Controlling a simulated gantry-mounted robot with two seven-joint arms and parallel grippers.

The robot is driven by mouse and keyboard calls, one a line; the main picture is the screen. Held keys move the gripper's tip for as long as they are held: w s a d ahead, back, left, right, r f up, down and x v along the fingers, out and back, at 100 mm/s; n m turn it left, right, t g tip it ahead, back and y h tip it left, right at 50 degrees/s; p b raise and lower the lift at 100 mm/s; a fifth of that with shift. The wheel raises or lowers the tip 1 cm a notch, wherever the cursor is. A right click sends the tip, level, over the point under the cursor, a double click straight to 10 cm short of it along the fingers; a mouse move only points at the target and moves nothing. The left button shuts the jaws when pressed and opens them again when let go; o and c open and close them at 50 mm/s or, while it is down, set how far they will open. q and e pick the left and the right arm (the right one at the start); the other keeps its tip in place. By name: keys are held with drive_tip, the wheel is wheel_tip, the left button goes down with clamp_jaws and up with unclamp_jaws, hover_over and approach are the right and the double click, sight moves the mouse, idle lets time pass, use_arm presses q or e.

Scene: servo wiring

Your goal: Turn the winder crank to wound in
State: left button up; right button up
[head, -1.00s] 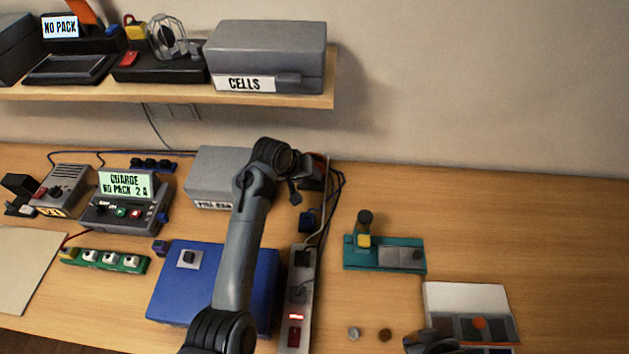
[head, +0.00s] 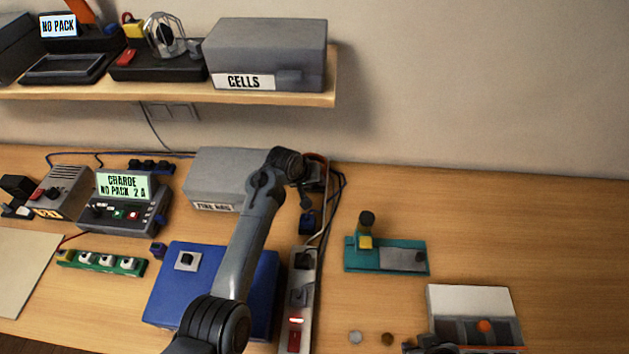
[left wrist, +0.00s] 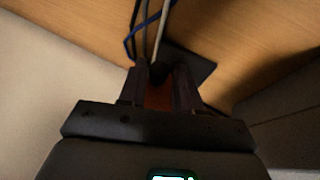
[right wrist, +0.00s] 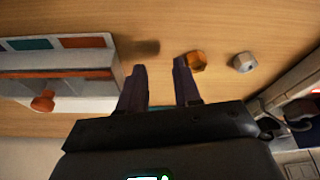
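No part is clearly readable as the winder crank. An orange-red part (head: 318,158) shows behind my left gripper (head: 312,182) at the back of the bench, by the power strip's cords; the gripper hides much of it. In the left wrist view a dark reddish part (left wrist: 158,97) fills the gap between my left fingers (left wrist: 160,78), with a black piece and a pale cord beyond. Whether the fingers press on it I cannot tell. My right gripper (right wrist: 161,85) has its fingers apart and empty above the bench; in the head view it is at the bottom edge.
A teal fixture (head: 365,258) with a black knob stands right of the power strip (head: 301,275). A white-lidded case (head: 470,299) with an orange knob is at front right. A silver nut (head: 355,338) and a brass nut (head: 387,339) lie nearby. The back right bench is clear.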

use_arm(q)
clamp_jaws()
use_arm(e)
drive_tip(key=shift+d, duration=0.1)
drive_tip(key=shift+r, duration=0.15)
use_arm(q)
drive_tip(key=shift+y+p, duration=0.55)
drive_tip(key=shift+y, duration=0.15)
use_arm(e)
drive_tip(key=shift+r, duration=0.4)
use_arm(q)
drive_tip(key=shift+f+m+y+p, duration=0.1)
drive_tip(key=shift+m+y+p, duration=0.25)
drive_tip(key=shift+y, duration=0.55)
use_arm(e)
drive_tip(key=shift+r, duration=0.35)
use_arm(q)
drive_tip(key=shift+f+y, duration=0.2)
drive_tip(key=shift+y, duration=0.8)
use_arm(e)
drive_tip(key=shift+f, duration=0.2)
use_arm(q)
drive_tip(key=shift+a+f+m+y+b, duration=0.1)
drive_tip(key=shift+m+y+b, duration=0.25)
drive_tip(key=shift+y+b, duration=0.35)
use_arm(e)
drive_tip(key=shift+f, duration=0.45)
